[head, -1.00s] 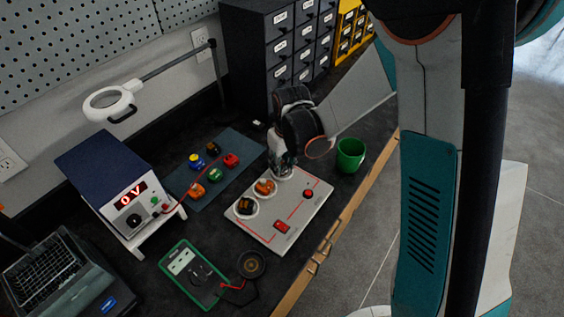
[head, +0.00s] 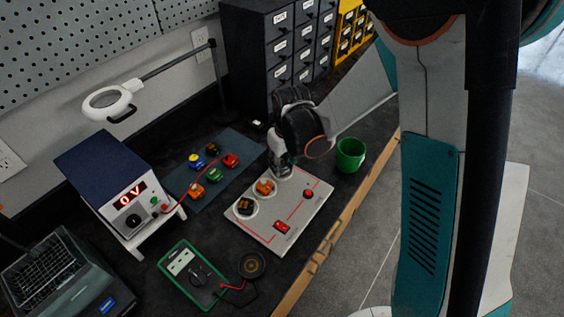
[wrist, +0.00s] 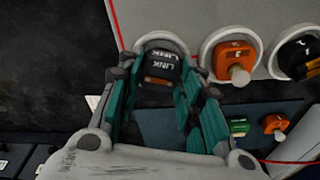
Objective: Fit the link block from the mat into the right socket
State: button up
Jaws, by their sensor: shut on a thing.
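The black link block (wrist: 160,66) with white LINK lettering and an orange-brown part shows between the fingers of my gripper (wrist: 158,88) in the wrist view. My gripper is shut on it. The block overlaps the pale ring of the right socket (wrist: 158,38); I cannot tell whether it is seated or just above. In the head view my gripper (head: 281,168) points down at the board's (head: 314,194) far-end socket and hides the block. The middle socket holds an orange block (head: 264,187). The left socket holds a black block (head: 245,206).
The blue mat (head: 236,147) holds several coloured blocks. A green cup (head: 350,155) stands right of my gripper. A power supply (head: 113,188) reads 0 V, with a red lead crossing the mat. A green multimeter (head: 191,275) lies in front. Drawer cabinets stand behind.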

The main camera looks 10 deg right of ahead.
jog(key=shift+f+b, duration=0.3)
jog(key=shift+f, duration=0.05)
jog(key=shift+r, duration=0.3)
jog(key=shift+r+p, duration=0.3)
jog(key=shift+p, duration=0.1)
jog(key=shift+r, duration=0.25)
jog(key=shift+f+b, duration=0.65)
jog(key=shift+f, duration=0.15)
dwell(1.1)
jog(key=shift+r, duration=0.15)
jog(key=shift+r+p, duration=0.35)
jog(key=shift+r, duration=0.3)
dwell(0.8)
jog(key=shift+f+b, duration=0.65)
jog(key=shift+f, duration=0.2)
